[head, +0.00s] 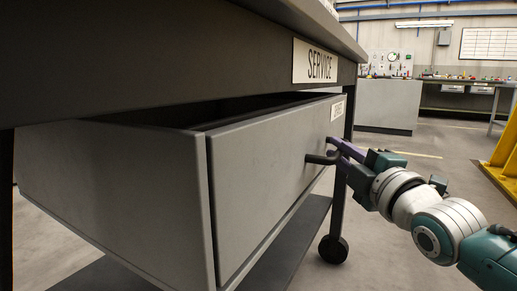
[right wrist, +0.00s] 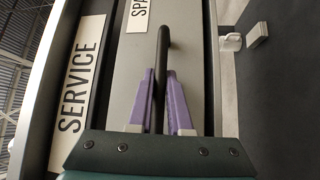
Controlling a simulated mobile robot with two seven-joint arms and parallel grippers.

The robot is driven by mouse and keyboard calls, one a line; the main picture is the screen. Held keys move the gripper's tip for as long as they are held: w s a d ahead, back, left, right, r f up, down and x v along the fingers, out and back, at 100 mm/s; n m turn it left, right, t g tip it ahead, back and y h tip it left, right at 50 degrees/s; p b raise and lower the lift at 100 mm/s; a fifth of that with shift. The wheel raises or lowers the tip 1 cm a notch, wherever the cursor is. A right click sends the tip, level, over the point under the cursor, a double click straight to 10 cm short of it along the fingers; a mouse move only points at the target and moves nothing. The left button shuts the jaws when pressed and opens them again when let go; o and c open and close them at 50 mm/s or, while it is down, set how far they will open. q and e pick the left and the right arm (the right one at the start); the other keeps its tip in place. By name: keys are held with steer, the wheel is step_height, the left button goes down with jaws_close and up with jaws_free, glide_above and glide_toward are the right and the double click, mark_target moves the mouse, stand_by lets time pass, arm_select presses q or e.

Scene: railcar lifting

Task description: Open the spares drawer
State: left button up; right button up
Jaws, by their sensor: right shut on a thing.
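The grey spares drawer (head: 265,155) stands pulled out from under the service bench, with its dark inside partly showing over the top edge. Its small label (head: 338,109) is near the far end of the front; in the right wrist view the label (right wrist: 138,14) is cut off after "SPA". A dark bar handle (head: 318,159) sticks out from the front. My right gripper (head: 336,149) is shut on this handle; in the right wrist view the purple fingers stand on either side of the handle (right wrist: 162,60). My left gripper is in neither view.
The bench edge (head: 200,45) with a SERVICE sign (head: 314,64) overhangs the drawer. A lower shelf (head: 285,245) and a caster wheel (head: 333,249) are below. A yellow frame (head: 505,150) stands at right. Open floor lies between the bench and the back counters.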

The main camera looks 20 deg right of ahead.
jaws_close()
stand_by(0.8)
